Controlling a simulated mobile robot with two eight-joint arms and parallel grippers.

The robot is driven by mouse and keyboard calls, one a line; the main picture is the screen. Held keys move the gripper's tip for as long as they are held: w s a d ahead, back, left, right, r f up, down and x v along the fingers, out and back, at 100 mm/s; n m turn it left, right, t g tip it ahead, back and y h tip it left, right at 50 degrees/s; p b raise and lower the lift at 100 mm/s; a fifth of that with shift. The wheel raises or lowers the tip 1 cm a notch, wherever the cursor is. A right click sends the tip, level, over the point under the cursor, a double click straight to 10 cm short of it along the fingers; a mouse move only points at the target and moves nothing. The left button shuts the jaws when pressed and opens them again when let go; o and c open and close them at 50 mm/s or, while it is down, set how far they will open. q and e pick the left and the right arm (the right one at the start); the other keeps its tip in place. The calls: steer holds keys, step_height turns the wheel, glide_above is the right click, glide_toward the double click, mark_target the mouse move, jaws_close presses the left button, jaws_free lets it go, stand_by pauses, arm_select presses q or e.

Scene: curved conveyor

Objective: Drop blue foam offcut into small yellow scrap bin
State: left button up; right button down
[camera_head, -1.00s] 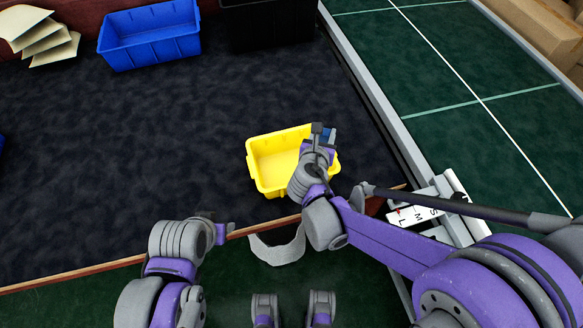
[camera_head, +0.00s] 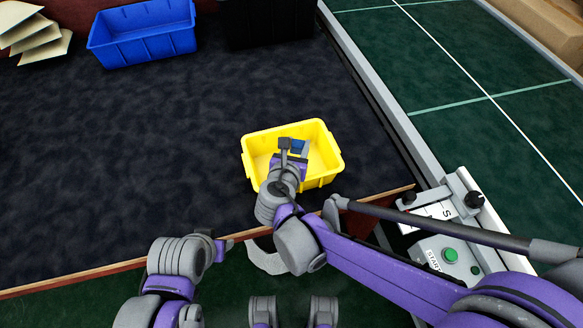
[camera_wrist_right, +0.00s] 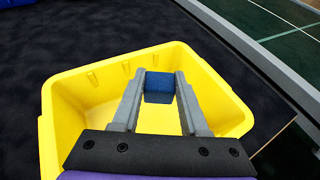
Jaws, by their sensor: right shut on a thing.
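The small yellow scrap bin (camera_head: 259,168) stands on the dark tabletop near its front edge. My right gripper (camera_head: 296,147) is over the bin, its fingers reaching above the opening. In the right wrist view the right gripper (camera_wrist_right: 160,88) is shut on the blue foam offcut (camera_wrist_right: 159,81), a small blue block between the fingertips, with the yellow bin (camera_wrist_right: 62,105) around and below. The offcut (camera_head: 298,145) also shows in the head view, partly hidden by the gripper. My left gripper (camera_head: 225,247) is at the table's front edge, empty as far as I see; its jaws are not clear.
A blue bin (camera_head: 142,38) and a black bin (camera_head: 265,25) stand at the back. Pale stacked sheets (camera_head: 35,38) lie at the far left. The green conveyor (camera_head: 460,70) with its metal rail runs along the right. A control box (camera_head: 450,255) sits at the right front.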

steer(key=shift+f, duration=0.15)
steer(key=shift+c, duration=1.8)
jaws_free()
steer(key=p+v, duration=0.1)
steer(key=v, duration=0.9)
steer(key=shift+s+p, duration=0.35)
steer(key=shift+a, duration=0.1)
